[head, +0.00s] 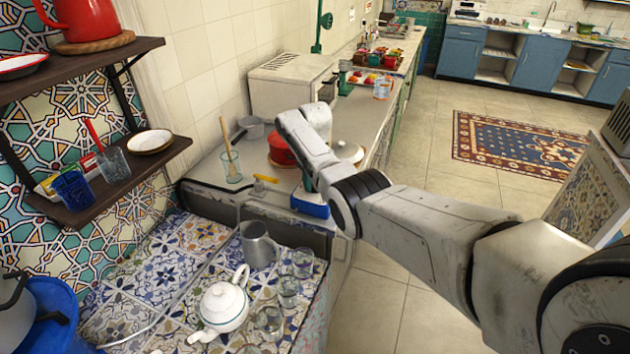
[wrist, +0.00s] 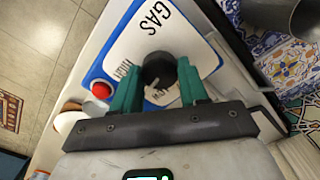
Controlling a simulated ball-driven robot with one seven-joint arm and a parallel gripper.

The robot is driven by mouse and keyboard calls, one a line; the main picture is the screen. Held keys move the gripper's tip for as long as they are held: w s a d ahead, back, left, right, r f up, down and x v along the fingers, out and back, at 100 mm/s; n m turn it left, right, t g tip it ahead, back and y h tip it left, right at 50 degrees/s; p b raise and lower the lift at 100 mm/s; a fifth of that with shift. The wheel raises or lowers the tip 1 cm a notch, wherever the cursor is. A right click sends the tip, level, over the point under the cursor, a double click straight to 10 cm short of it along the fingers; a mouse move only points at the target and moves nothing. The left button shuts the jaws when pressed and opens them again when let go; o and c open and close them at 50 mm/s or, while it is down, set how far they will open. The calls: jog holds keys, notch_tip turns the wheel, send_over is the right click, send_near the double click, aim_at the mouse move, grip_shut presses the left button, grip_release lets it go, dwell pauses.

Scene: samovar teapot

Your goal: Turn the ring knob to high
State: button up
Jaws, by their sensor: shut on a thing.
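The round dark knob (wrist: 158,69) sits on a white panel (wrist: 150,32) with a blue border in the wrist view. "GAS" is printed on the panel, and smaller lettering beside the knob is partly covered. My gripper (wrist: 160,84) has its two teal fingers on opposite sides of the knob and is shut on it. The knob's pointer and setting cannot be made out. In the head view my gripper (head: 307,184) reaches down to the blue edge of the panel (head: 310,207) at the counter's front. The knob is hidden there.
A red button (wrist: 101,89) is beside the knob. In the head view a red pot (head: 281,150) and a glass with a wooden spoon (head: 231,168) stand behind my gripper. A metal jug (head: 258,246), a white teapot (head: 222,306) and several glasses stand on the tiled surface in front.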

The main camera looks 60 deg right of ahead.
jog(key=m, duration=0.5)
jog(key=shift+m, duration=0.3)
jog(key=m, duration=0.4)
jog(key=shift+m+b, duration=0.3)
jog(key=shift+b, duration=0.05)
jog(key=o, duration=1.1)
jog(key=shift+c, duration=0.2)
notch_tip(320, 180, up, 11)
jog(key=b, duration=0.1)
jog(key=shift+f, duration=0.1)
jog(key=shift+c, duration=0.5)
